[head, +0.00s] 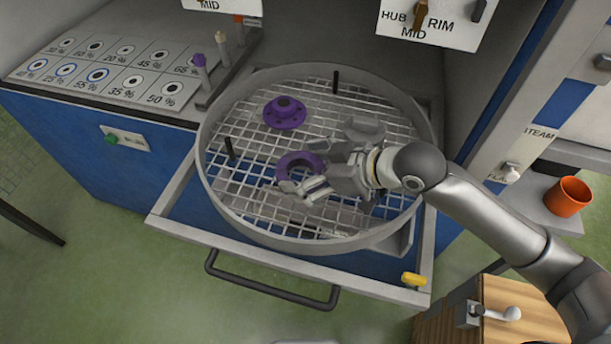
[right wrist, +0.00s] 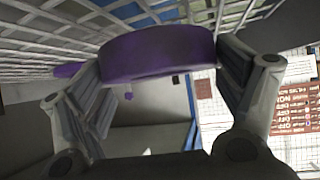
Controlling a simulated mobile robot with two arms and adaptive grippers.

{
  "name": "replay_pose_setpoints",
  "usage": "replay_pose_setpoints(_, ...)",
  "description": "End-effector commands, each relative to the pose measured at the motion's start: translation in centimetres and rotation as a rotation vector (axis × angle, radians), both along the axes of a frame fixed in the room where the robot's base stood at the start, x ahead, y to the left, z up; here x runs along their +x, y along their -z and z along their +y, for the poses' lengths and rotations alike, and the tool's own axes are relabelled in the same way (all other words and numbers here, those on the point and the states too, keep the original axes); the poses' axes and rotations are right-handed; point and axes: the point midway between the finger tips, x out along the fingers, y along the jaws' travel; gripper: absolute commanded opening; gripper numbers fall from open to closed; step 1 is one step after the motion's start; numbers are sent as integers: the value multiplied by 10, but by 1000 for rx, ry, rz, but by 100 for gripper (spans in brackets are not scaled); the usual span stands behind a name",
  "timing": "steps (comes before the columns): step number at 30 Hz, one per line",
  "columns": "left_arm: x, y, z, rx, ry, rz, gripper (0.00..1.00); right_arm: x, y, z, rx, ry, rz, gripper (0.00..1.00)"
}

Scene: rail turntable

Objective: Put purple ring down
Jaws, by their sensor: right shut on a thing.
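The purple ring (head: 296,161) is in the grip of my right gripper (head: 305,183), over the near middle of the round wire-mesh turntable (head: 208,178). In the right wrist view the ring (right wrist: 158,52) spans the gap between both fingers, with the mesh close by. I cannot tell whether the ring touches the mesh. A second purple piece, a flanged hub (head: 284,113), sits on the mesh behind the ring. A grey piece (head: 364,129) is to its right, partly hidden by my gripper. My left gripper is not in view.
Two black pegs (head: 336,82) (head: 229,148) stand up from the mesh. A raised metal rim surrounds it. An orange cup (head: 568,196) stands at the right.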

Motion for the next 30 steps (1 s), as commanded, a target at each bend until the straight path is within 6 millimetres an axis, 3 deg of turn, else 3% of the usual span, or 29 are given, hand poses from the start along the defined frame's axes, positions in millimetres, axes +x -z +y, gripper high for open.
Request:
replay_pose_setpoints(4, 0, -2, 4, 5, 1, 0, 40, -2, 19, 2, 4, -3, 3, 47)
replay_pose_setpoints(16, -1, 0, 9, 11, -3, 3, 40, -2, 25, 2, 3, -4, 1, 47)
replay_pose_setpoints(17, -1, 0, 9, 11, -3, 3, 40, -2, 27, 2, 1, -4, 3, 89)
replay_pose_setpoints(19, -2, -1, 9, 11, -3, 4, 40, -2, 26, 2, 1, -4, 3, 98)
replay_pose_setpoints(30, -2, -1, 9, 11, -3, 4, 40, -3, 26, 2, 1, -4, 2, 100)
